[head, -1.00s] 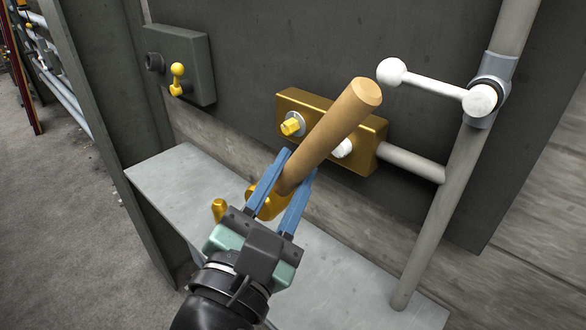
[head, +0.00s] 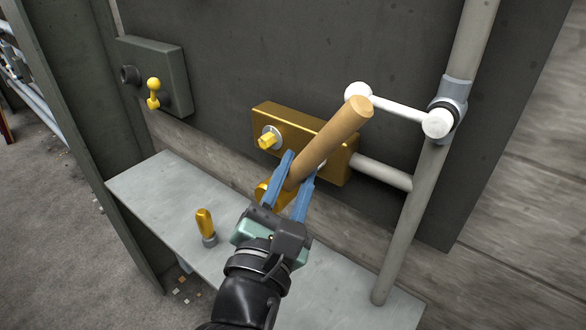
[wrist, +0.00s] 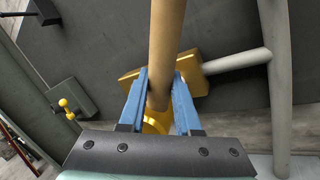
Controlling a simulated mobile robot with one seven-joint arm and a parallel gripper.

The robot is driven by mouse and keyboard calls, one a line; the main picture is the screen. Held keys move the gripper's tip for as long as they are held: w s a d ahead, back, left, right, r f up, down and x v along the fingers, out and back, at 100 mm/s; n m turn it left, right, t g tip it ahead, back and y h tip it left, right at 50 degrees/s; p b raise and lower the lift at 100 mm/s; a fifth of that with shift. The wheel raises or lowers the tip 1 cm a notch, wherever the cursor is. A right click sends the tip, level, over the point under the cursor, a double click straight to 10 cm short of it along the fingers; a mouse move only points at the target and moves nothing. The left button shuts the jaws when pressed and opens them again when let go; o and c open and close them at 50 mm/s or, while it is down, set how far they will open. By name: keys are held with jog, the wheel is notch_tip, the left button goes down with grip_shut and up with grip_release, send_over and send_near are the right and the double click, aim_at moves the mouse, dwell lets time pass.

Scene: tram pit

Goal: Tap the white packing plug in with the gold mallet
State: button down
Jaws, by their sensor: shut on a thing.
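My gripper (head: 301,170) is shut on the wooden handle (head: 338,135) of the gold mallet. The handle's free end points up and right. The gold mallet head (head: 263,192) is at the lower end, partly hidden by my blue fingers; it also shows between the fingers in the wrist view (wrist: 156,122). The gold block (head: 335,160) on the wall is behind the mallet. The white plug (head: 321,165) in its front face is almost wholly hidden by the handle and fingers; only a sliver shows. In the wrist view I cannot make out the plug.
A yellow hex fitting (head: 267,138) sticks out of the block's left part. A white ball-ended lever (head: 398,109) and grey upright pipe (head: 404,220) stand at right. A gold-handled piece (head: 205,225) stands on the grey shelf (head: 150,195). A box with a yellow lever (head: 153,92) is at left.

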jog(key=shift+w+d+p, duration=0.5)
jog(key=shift+w+p, duration=0.2)
jog(key=shift+p, duration=0.15)
dwell(0.4)
jog(key=shift+s+a, duration=0.15)
jog(key=shift+s, duration=0.1)
